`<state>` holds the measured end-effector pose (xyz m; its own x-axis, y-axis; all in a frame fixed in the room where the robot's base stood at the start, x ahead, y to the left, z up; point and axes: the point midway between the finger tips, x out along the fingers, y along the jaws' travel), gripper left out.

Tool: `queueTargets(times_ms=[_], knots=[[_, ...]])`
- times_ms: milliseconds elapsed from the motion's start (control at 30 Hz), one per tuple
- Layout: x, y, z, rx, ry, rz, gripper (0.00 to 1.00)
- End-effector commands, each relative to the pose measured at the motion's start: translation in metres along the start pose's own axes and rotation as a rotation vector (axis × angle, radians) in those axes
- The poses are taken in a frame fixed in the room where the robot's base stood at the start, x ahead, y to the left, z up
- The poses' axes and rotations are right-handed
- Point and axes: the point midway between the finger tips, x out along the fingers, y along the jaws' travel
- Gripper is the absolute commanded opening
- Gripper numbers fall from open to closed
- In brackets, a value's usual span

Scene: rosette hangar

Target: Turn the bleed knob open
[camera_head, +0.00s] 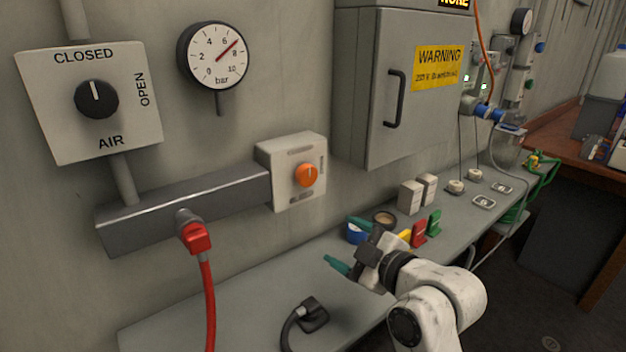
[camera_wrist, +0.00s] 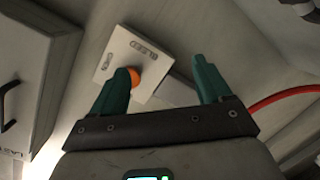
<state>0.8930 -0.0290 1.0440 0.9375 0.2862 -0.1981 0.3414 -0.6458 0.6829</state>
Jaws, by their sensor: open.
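The bleed knob (camera_head: 306,175) is orange, on a pale square plate (camera_head: 283,191) fixed to the wall above the bench. Its light mark looks about upright. My gripper (camera_head: 349,243) is open and empty, its teal fingers apart, below and right of the knob in the head view. In the wrist view the bleed knob (camera_wrist: 135,75) shows beyond my gripper (camera_wrist: 163,68), partly hidden behind the left finger. The plate (camera_wrist: 148,57) bears lettering that seems to read BLEED. The fingers appear clear of the knob.
A grey pipe block (camera_head: 180,207) with a red hose (camera_head: 209,300) is left of the plate. A black AIR knob (camera_head: 97,99) points to CLOSED. The gauge (camera_head: 214,55) needle lies between 6 and 8. A grey cabinet (camera_head: 355,100) juts out at right. Small items sit on the bench (camera_head: 260,310).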

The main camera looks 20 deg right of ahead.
Motion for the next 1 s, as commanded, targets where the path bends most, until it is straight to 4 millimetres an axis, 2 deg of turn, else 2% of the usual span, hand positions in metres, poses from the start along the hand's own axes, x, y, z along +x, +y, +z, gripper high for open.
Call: queueTargets(times_ms=[33, 100, 233, 433, 800, 1000], knots=[[0.003, 0.022, -0.015, -0.058, 0.042, 0.041, 0.78], [0.007, 0.043, -0.031, -0.129, 0.089, 0.087, 0.78], [0.009, 0.063, -0.047, -0.203, 0.136, 0.136, 0.78], [0.026, 0.068, -0.054, -0.215, 0.144, 0.141, 0.78], [0.090, 0.076, -0.064, -0.213, 0.141, 0.141, 0.78], [0.109, 0.078, -0.066, -0.213, 0.141, 0.142, 0.78]])
